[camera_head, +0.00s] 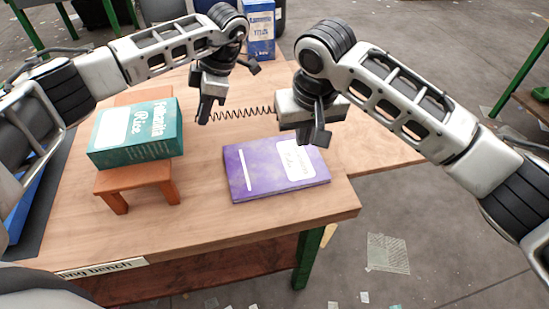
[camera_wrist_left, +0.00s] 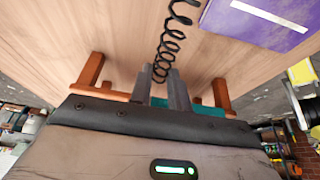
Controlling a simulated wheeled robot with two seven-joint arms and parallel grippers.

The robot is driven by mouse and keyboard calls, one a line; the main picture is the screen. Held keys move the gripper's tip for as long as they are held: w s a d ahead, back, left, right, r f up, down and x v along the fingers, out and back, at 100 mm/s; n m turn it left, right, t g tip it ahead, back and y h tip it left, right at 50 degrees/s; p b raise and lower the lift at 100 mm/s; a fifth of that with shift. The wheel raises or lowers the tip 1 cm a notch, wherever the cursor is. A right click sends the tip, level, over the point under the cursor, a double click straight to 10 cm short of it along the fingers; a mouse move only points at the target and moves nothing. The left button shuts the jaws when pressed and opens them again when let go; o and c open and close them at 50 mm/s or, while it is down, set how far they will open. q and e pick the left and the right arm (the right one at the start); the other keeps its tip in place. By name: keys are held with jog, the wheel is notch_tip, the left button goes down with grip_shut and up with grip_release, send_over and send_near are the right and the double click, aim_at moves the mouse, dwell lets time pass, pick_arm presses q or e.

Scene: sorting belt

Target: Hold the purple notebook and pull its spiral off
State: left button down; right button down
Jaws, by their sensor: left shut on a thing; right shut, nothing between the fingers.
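The purple notebook (camera_head: 255,182) lies flat on the wooden bench, with a white label and a pale strip on its cover. It also shows at the top right of the left wrist view (camera_wrist_left: 270,22). The black spiral (camera_head: 245,113) is off the notebook and stretches level beyond its far edge. My left gripper (camera_head: 205,112) is shut on one end of the spiral, which runs away from the fingers in the left wrist view (camera_wrist_left: 168,45). My right gripper (camera_head: 318,137) is shut and empty, just beyond the notebook's far right corner; it partly hides the spiral's other end.
A teal box (camera_head: 140,132) lies on a small orange stool (camera_head: 140,178) at the left of the bench (camera_head: 205,225). A blue box (camera_head: 260,28) stands at the back. A dark mat (camera_head: 48,200) lies at the left edge. Bare bench surrounds the notebook's near side.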

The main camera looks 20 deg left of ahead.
pick_arm(q)
jog(key=shift+r+p, duration=2.6)
jog(key=shift+r, duration=0.95)
